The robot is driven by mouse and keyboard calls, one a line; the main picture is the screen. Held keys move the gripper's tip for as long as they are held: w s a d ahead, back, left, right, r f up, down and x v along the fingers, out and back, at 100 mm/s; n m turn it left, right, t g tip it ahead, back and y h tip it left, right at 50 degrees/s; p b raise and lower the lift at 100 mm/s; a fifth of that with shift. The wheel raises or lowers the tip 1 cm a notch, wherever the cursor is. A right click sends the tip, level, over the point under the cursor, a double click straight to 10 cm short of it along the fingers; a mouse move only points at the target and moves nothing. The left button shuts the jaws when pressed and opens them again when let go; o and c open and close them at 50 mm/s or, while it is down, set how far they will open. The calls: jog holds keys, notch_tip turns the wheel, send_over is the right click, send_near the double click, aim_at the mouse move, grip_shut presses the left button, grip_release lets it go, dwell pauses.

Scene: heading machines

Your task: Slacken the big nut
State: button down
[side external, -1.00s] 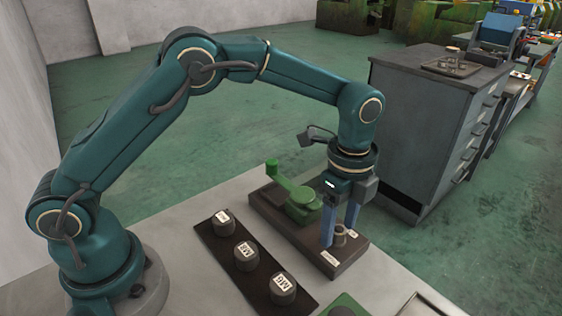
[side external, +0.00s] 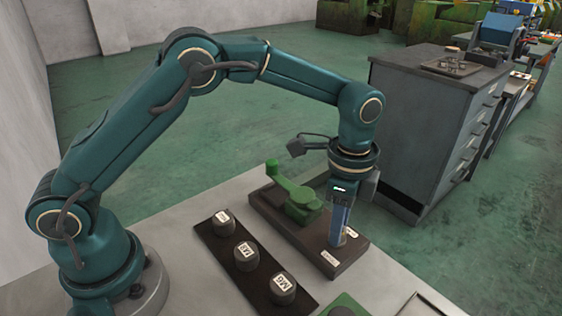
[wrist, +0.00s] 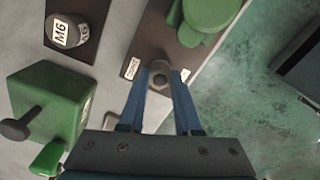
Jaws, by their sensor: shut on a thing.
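The big nut (wrist: 160,78) is a grey-brown part on the right end of a dark base block (side external: 290,228). In the wrist view it sits between the two blue fingers of my gripper (wrist: 161,80), which is shut on it from both sides. In the side view my gripper (side external: 338,238) points straight down at that end of the block. The fingers overlap there and mostly hide the nut. Small white labels (side external: 330,258) lie on the block beside it.
A green crank fixture (side external: 295,198) stands on the same block, left of my gripper. A dark strip (side external: 230,276) with several labelled round pieces lies in front. A green box with a dark knob (wrist: 48,105) is at left in the wrist view. A grey drawer cabinet (side external: 425,130) stands behind.

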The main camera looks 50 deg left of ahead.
jog(key=n, duration=0.5)
jog(key=shift+n, duration=0.3)
jog(key=n, duration=0.4)
jog(key=shift+n, duration=0.3)
jog(key=n, duration=0.9)
jog(key=shift+n, duration=0.3)
jog(key=c, duration=0.6)
grip_release()
jog(key=shift+r, duration=0.1)
jog(key=shift+r, duration=2.5)
